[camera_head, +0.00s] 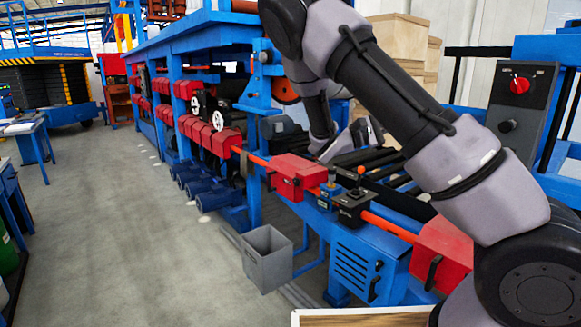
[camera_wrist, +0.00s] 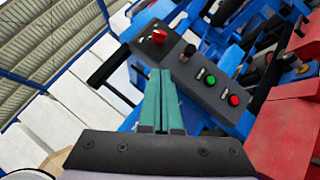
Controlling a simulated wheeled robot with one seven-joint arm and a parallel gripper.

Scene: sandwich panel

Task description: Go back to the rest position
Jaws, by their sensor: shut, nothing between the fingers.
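My gripper (camera_wrist: 159,100) shows in the wrist view as two teal fingers side by side, pressed together with nothing between them. They point up in the picture, in front of a grey control panel (camera_wrist: 201,75) that bears a red knob, a black knob, a green button and a red button. I cannot tell the distance between fingertips and panel. In the head view my arm is bent, its elbow at the top and its forearm running down behind the upper arm. I cannot make out the fingers there.
In the head view a blue machine line with red covers (camera_head: 295,172) runs along the middle. A grey control box (camera_head: 521,95) stands at the right. A grey bin (camera_head: 267,258) is on the floor. Cardboard boxes (camera_head: 397,38) are stacked behind.

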